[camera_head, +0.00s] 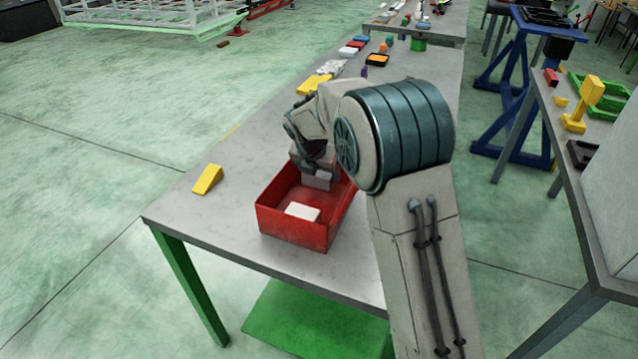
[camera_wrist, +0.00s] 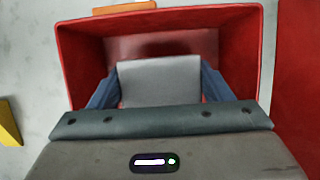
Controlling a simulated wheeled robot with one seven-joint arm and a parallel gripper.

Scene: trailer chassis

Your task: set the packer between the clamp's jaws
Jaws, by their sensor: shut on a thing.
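My gripper (camera_head: 316,168) is over the red bin and shut on a grey block, which I take to be the packer (camera_head: 318,181). In the wrist view the grey block (camera_wrist: 160,82) sits between the two blue fingers, with the bin's inside around and behind it. The block is in or just above the far part of the bin; whether it touches the floor of the bin I cannot tell. I cannot make out a clamp with its jaws for certain in either view.
The red bin (camera_head: 292,233) stands near the table's front edge with a white block (camera_head: 303,211) inside. A yellow wedge (camera_head: 207,180) lies left of it. Several small items lie farther back. A yellow upright tool (camera_head: 592,90) stands on the right table.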

